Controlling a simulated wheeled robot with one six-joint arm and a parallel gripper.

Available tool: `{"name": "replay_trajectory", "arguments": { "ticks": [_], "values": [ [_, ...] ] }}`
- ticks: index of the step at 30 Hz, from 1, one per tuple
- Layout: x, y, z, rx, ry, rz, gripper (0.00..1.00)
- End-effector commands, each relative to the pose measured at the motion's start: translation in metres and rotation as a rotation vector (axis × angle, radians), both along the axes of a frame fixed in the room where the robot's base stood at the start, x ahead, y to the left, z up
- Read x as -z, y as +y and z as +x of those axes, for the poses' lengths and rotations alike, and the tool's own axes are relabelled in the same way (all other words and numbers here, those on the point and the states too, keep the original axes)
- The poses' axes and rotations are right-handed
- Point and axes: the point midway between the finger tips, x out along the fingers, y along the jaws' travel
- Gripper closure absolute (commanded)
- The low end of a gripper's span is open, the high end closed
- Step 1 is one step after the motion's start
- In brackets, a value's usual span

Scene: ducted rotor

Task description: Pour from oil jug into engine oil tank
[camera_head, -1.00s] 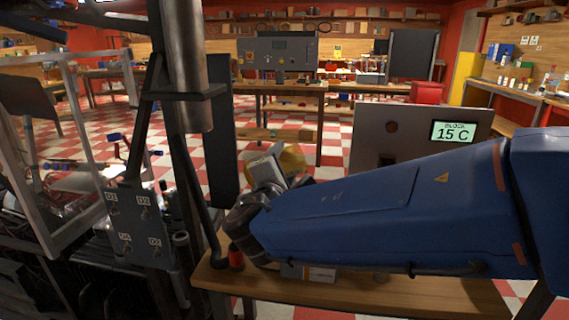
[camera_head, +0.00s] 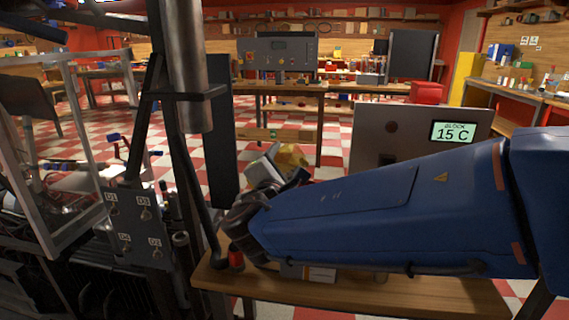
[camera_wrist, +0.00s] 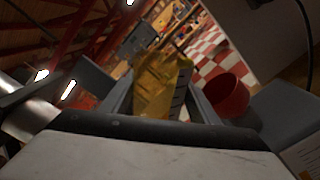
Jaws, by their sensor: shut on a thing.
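My gripper (camera_wrist: 158,104) is shut on a yellow oil jug (camera_wrist: 160,80), which sits between the two grey fingers in the wrist view. In the head view the jug (camera_head: 291,156) shows partly behind my gripper (camera_head: 276,167), above the far side of the wooden bench. The jug looks tilted in the wrist view, but its spout and oil level cannot be made out. No oil stream is visible. I cannot pick out the engine oil tank for certain in either view.
A dark rig with a metal cylinder (camera_head: 188,75) and a switch panel (camera_head: 135,225) stands at left. A small red-topped item (camera_head: 235,256) is on the bench (camera_head: 380,298). A grey box reading 15 C (camera_head: 400,128) is behind my arm. A red round object (camera_wrist: 226,94) shows in the wrist view.

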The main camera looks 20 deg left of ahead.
Motion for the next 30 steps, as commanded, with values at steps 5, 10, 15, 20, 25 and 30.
{"name": "replay_trajectory", "arguments": {
  "ticks": [5,10,15,20,25,30],
  "values": [
    [-0.001,0.0,0.0,-0.001,-0.003,-0.008,0.82],
    [-0.003,0.0,0.0,0.0,-0.007,-0.022,0.82],
    [-0.019,-0.002,0.0,0.0,-0.034,-0.131,0.82],
    [-0.035,-0.004,0.001,0.0,-0.062,-0.251,0.82],
    [-0.052,-0.006,0.001,0.0,-0.094,-0.379,0.82],
    [-0.069,-0.008,0.002,0.0,-0.122,-0.501,0.82]
  ]
}}
